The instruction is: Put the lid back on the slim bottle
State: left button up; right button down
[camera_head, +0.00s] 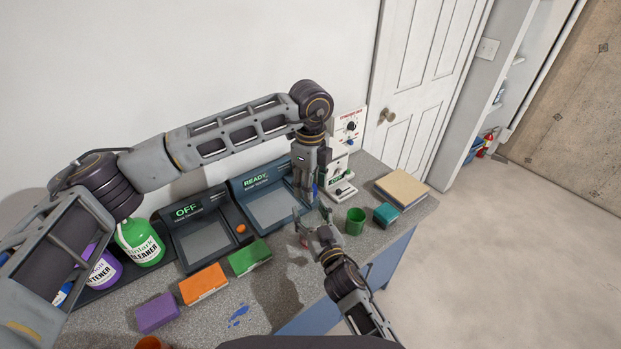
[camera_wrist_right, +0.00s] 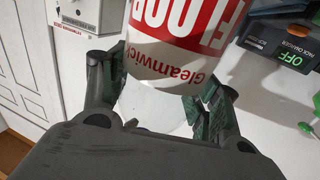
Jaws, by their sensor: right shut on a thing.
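My right gripper (camera_head: 314,224) reaches up from the bottom of the head view, over the worktop. In the right wrist view, its fingers are shut around a white bottle (camera_wrist_right: 155,62) with a red "FLOOR" and "Gleamwick" label, printed upside down in that view. Below the label the bottle is plain and pale. In the head view it is mostly hidden by the grippers. My left gripper (camera_head: 305,190) points down from above, close to the right one, in front of the "READY" station. Its fingertips are too small to read, with a bit of blue beside them. I cannot make out the lid.
An "OFF" station (camera_head: 205,238) and a "READY" station (camera_head: 275,208) stand along the wall. A green cup (camera_head: 355,221), teal box (camera_head: 386,215) and tan box (camera_head: 402,188) lie right. Orange (camera_head: 203,284), green (camera_head: 250,257) and purple (camera_head: 157,313) boxes lie left.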

pick_arm(q)
grip_shut()
dwell(0.4)
jog(key=shift+m, duration=0.3)
